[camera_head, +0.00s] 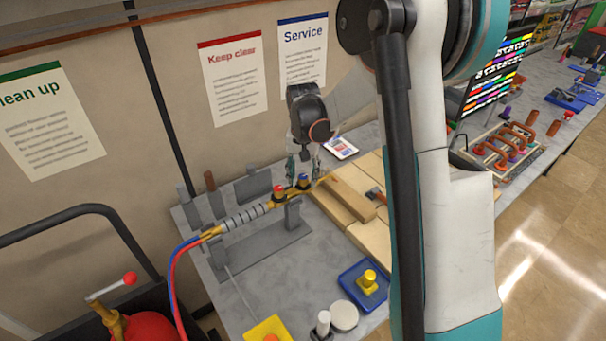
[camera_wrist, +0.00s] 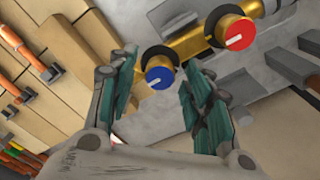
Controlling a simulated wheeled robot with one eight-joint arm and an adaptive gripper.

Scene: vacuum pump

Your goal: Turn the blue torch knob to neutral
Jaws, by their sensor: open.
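The torch lies on a grey stand, with a brass body and a ribbed grey handle (camera_head: 245,215). Its blue knob (camera_wrist: 159,72) has a white pointer line and sits between my gripper's fingertips in the wrist view. In the head view the blue knob (camera_head: 304,181) is just below my gripper. The red knob (camera_wrist: 236,32) with a white line is beside it, outside the fingers; it also shows in the head view (camera_head: 279,191). My gripper (camera_wrist: 158,80) is open, its green-padded fingers on either side of the blue knob. I cannot tell whether they touch it.
The grey stand base (camera_head: 265,248) is on the worktable. Wooden boards (camera_head: 365,235) lie right of the torch. A blue tray (camera_head: 364,290) with a yellow piece is in front. Red and blue hoses (camera_head: 174,275) run off the left end. My arm hides part of the table.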

